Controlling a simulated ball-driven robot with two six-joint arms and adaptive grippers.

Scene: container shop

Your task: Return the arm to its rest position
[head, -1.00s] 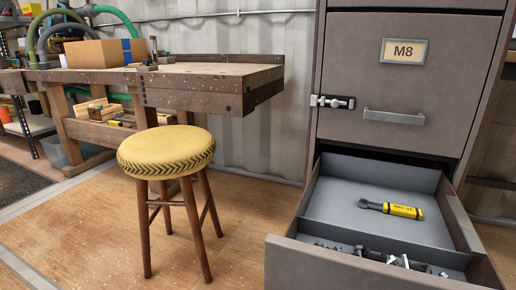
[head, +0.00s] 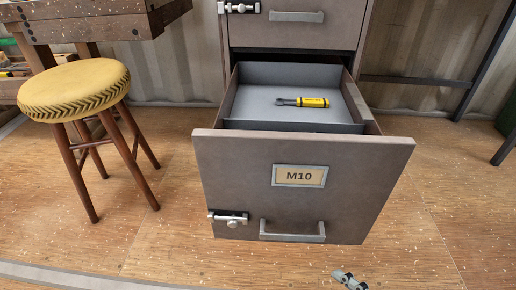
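A small grey metallic piece (head: 350,281), which looks like the tip of my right gripper, shows at the bottom edge, right of centre. It appears in front of the floor, below and apart from the open M10 drawer (head: 240,165). Most of it is cut off by the frame, so its fingers and anything between them are hidden. My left gripper is not in view. A yellow-handled tool (head: 312,102) with a dark head lies flat in the drawer's back compartment. The drawer's front compartment is hidden behind its front panel.
A wooden stool (head: 75,90) with a yellow seat stands left of the drawer. A workbench (head: 90,25) is behind it. The closed upper drawer (head: 295,33) sits above. The wooden floor (head: 430,200) is clear at right, with dark metal legs at the far right.

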